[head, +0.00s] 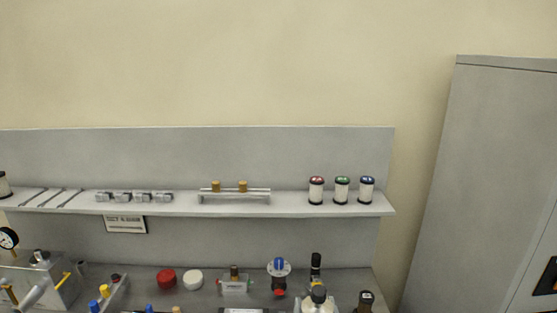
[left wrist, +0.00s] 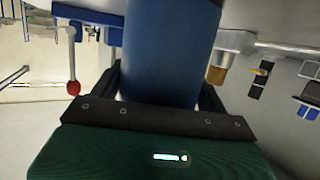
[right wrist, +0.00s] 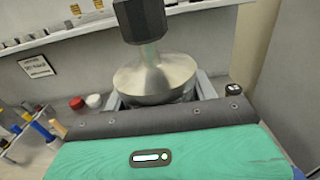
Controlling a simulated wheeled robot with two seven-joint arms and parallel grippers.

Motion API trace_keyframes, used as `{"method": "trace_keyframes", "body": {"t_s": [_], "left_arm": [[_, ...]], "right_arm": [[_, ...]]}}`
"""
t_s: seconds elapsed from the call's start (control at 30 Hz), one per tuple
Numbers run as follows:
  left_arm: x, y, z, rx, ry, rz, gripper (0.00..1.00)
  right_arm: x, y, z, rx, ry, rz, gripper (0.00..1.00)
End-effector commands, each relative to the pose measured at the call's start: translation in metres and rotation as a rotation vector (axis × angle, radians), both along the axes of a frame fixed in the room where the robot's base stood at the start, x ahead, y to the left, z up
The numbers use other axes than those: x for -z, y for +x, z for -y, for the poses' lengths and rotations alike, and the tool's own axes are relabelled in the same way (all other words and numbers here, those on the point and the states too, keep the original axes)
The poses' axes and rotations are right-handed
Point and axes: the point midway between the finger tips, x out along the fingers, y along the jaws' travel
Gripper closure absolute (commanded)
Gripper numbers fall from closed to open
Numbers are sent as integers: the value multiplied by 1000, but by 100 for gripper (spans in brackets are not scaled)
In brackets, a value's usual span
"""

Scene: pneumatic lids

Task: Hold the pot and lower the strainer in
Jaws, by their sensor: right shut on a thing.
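In the left wrist view a large plain blue cylinder (left wrist: 170,50), possibly the pot, fills the space between the fingers of my left gripper (left wrist: 160,95). The fingers are spread on either side of it; whether they press on it I cannot tell. In the right wrist view my right gripper (right wrist: 160,95) is shut on a silver domed piece (right wrist: 155,78) with a narrow neck. I cannot tell if this is the strainer. A black knob (right wrist: 139,18) shows above its neck. Neither gripper can be made out in the head view.
A grey shelf (head: 170,204) runs along the back panel, with three capped canisters (head: 342,190) at its right end. On the bench below stand a red cap (head: 166,279), a white cap (head: 192,280) and several fittings. A grey cabinet (head: 490,180) stands at the right.

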Motion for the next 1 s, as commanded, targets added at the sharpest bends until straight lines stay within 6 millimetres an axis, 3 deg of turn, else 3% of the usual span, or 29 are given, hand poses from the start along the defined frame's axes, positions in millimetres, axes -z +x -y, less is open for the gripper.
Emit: {"method": "trace_keyframes", "body": {"t_s": [0.1,1.0], "left_arm": [[0,0,0,0,0,0,44],[4,-1,-1,1,3,-2,44]], "right_arm": [[0,0,0,0,0,0,70],[4,0,0,0,0,0,70]]}}
